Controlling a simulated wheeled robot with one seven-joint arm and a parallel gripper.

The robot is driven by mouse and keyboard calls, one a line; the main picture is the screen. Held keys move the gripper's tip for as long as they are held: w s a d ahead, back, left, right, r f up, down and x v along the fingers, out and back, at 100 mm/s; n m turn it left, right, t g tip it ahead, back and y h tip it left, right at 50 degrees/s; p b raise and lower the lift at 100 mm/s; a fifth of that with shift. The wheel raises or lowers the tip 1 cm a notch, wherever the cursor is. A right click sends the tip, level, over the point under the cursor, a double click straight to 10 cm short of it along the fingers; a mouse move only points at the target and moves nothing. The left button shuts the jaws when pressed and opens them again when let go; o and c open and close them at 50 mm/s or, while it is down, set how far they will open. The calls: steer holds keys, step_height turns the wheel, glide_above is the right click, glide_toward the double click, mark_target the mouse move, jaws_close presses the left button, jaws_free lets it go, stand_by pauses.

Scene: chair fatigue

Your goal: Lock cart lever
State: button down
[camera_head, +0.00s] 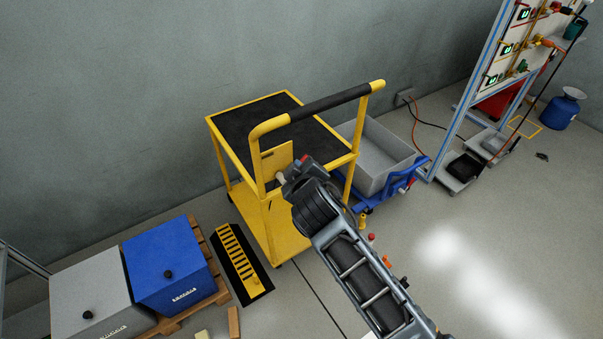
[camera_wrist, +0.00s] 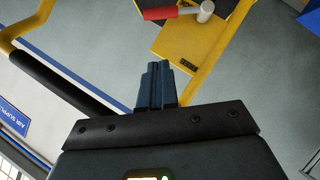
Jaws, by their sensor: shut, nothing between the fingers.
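The yellow cart (camera_head: 262,222) with a black top deck stands against the wall in the head view. Its push handle (camera_head: 322,102) has a black grip, and a yellow plate (camera_head: 276,160) sits below it. In the wrist view, the lever (camera_wrist: 172,13) has a red grip pointing left from a pale round pivot (camera_wrist: 206,8), beside a yellow plate. My gripper (camera_wrist: 157,68) is shut and empty, with its fingertips pointing toward the lever and apart from it in the picture. In the head view my wrist hides part of the cart's near side.
A grey bin (camera_head: 376,160) on a blue trolley stands right of the cart. Blue (camera_head: 168,270) and grey (camera_head: 92,300) boxes on a pallet stand at lower left. A black-and-yellow ramp (camera_head: 238,262) lies left of the cart. The floor at lower right is clear.

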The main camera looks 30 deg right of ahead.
steer(key=shift+v, duration=1.95)
steer(key=shift+d+r, duration=0.1)
